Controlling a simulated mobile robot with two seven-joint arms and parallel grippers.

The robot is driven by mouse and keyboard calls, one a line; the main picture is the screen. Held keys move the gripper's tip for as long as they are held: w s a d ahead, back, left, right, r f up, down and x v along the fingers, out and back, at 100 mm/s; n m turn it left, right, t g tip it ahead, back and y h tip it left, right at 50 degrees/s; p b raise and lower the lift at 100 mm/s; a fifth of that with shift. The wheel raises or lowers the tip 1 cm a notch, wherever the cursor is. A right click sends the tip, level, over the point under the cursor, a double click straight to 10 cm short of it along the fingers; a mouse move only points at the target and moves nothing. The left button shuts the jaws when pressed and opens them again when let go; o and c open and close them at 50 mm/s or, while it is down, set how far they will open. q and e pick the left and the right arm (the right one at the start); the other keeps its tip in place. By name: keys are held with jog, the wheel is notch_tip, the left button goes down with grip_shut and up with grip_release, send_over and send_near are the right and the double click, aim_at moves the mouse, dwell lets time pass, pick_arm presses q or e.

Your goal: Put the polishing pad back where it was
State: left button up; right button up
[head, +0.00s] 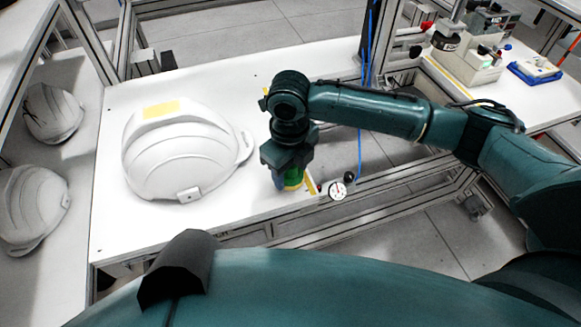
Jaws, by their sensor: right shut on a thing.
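My right gripper (287,165) points down at the right edge of the white table (225,225), to the right of the white helmet shell. It is shut on a small green, yellow and blue thing (292,183), which looks like the polishing pad. The gripper body hides its upper part. I cannot tell whether its underside touches the table. My left gripper is not in view.
A white helmet shell (180,160) with a yellow patch stands on the table. Two more shells (35,205) (52,112) lie at the left. A round gauge (337,190) is at the table's right edge.

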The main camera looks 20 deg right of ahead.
jog(key=o, duration=0.9)
notch_tip(320, 180, up, 12)
jog(key=shift+a+r, duration=0.1)
jog(key=shift+a, duration=0.05)
jog(key=shift+s, duration=0.15)
dwell(0.4)
